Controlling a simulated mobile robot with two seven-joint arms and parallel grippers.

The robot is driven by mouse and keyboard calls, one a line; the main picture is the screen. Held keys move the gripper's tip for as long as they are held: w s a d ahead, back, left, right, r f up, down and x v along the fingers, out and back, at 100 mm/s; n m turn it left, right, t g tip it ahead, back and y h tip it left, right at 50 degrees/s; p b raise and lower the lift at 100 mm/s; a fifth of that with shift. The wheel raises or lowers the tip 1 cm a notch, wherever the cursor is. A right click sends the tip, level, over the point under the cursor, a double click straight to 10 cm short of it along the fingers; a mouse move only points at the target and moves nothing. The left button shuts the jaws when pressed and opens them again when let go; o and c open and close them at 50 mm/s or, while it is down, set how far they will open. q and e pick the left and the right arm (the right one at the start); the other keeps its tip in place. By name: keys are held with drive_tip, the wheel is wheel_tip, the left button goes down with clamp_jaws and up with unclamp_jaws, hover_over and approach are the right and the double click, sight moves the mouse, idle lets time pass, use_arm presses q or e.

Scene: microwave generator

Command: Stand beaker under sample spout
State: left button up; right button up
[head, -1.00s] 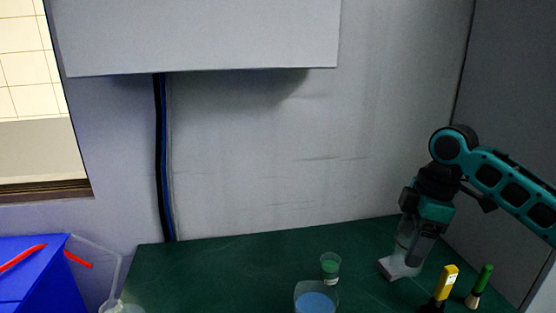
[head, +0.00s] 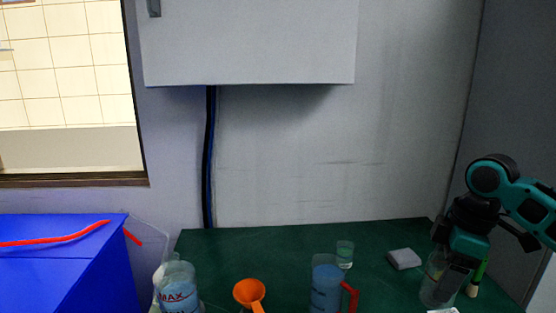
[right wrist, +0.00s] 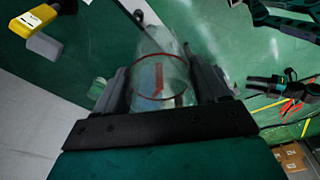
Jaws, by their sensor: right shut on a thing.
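A clear, empty-looking beaker (head: 437,284) is in my right gripper (head: 452,272), above the green bench at the right of the head view. In the right wrist view the beaker (right wrist: 160,75), with red markings, sits between the two dark fingers of my right gripper (right wrist: 165,88). The gripper is shut on it. I cannot tell whether its base touches the bench. No sample spout can be made out in either view. My left gripper is not in the head view; dark and teal arm parts at the right of the wrist view may be my left arm.
A grey block (head: 404,259) lies left of the beaker. A small glass (head: 345,254), a red-handled jug (head: 325,285), an orange funnel (head: 249,292) and a MAX-marked jug (head: 178,290) stand further left. A green-topped tool (head: 477,278) is close right of the gripper. A grey cabinet (head: 250,40) hangs above.

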sight(424, 283)
drive_tip(key=a+m, duration=0.1)
drive_tip(key=a+f+m, duration=0.2)
drive_tip(key=m, duration=0.1)
drive_tip(key=shift+s+a, duration=0.25)
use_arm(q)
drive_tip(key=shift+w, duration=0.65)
use_arm(e)
drive_tip(key=s+a+f+m+t+h, duration=0.1)
drive_tip(key=s+a+f+m, duration=0.1)
drive_tip(key=s+a+m, duration=0.3)
drive_tip(key=a+m, duration=0.1)
drive_tip(key=m, duration=0.3)
drive_tip(key=shift+a+h, duration=0.25)
drive_tip(key=shift+h, duration=0.05)
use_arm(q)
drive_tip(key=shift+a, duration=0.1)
use_arm(e)
drive_tip(key=shift+w+a, duration=0.1)
